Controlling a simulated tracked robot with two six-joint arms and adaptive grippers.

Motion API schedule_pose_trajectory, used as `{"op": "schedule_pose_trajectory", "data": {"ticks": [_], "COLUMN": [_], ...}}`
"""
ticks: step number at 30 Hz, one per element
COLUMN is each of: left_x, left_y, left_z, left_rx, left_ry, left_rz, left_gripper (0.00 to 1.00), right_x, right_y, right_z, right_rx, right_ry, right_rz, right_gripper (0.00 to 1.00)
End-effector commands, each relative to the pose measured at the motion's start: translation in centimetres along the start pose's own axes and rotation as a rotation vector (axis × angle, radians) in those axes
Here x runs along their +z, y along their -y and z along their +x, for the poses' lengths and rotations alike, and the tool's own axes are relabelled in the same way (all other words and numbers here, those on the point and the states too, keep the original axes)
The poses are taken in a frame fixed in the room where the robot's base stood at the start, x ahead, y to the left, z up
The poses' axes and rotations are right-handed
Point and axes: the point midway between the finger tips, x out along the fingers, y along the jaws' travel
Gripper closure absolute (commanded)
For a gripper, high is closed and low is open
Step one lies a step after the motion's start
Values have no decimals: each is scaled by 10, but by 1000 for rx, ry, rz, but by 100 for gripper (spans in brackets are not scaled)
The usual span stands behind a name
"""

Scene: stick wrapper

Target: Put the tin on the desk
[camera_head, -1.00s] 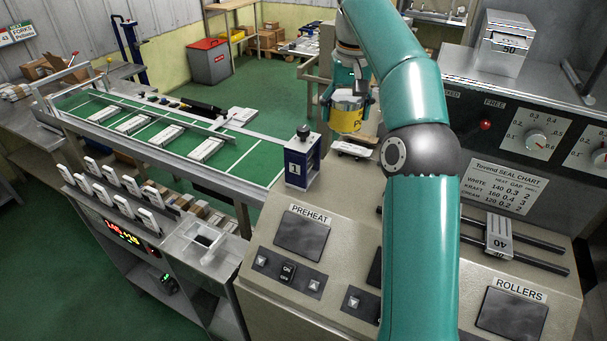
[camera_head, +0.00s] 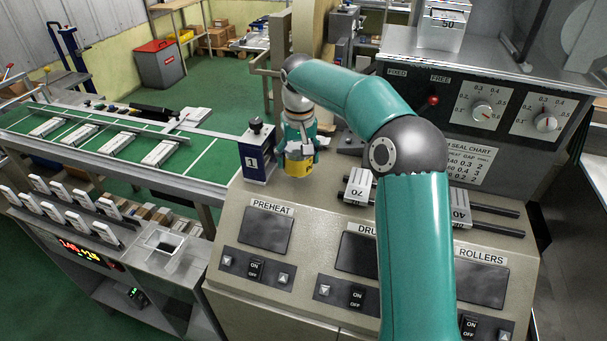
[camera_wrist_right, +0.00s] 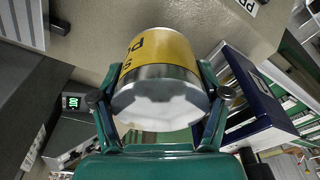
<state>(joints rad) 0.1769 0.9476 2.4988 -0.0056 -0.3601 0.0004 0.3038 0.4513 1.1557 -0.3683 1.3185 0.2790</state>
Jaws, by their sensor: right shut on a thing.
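My right gripper (camera_head: 298,150) is shut on a tin with a yellow band (camera_head: 298,168) and bare metal ends. The tin is at the back left of the beige control desk (camera_head: 330,205), just right of a dark blue block marked 1 (camera_head: 258,155). In the right wrist view the tin (camera_wrist_right: 168,60) sits between both fingers (camera_wrist_right: 160,95), with its silver end towards the camera. I cannot tell whether the tin touches the desk top. My left gripper is not in view.
The blue block also shows in the wrist view (camera_wrist_right: 262,105), close to the gripper. Sliders marked 70 (camera_head: 358,186) and 40 (camera_head: 460,208) stand right of the tin. A green-topped conveyor table (camera_head: 110,150) lies to the left. The desk's sloped front has buttons and screens.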

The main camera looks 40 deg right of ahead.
Motion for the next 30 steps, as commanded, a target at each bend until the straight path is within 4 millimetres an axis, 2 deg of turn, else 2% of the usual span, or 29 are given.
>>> {"op": "schedule_pose_trajectory", "data": {"ticks": [11,23,24,28,30], "left_x": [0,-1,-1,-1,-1], "left_y": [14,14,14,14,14], "left_z": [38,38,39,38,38], "left_rx": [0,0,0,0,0], "left_ry": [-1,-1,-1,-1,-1], "left_rz": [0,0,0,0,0], "left_gripper": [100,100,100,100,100], "right_x": [4,4,5,5,4], "right_y": [2,3,3,4,4], "right_z": [41,43,44,43,43], "right_rx": [-1,-1,-1,-1,-1], "right_ry": [-2,-1,0,0,0], "right_rz": [-3,-5,-6,-6,-6], "right_gripper": [73,73,24,2,0]}}
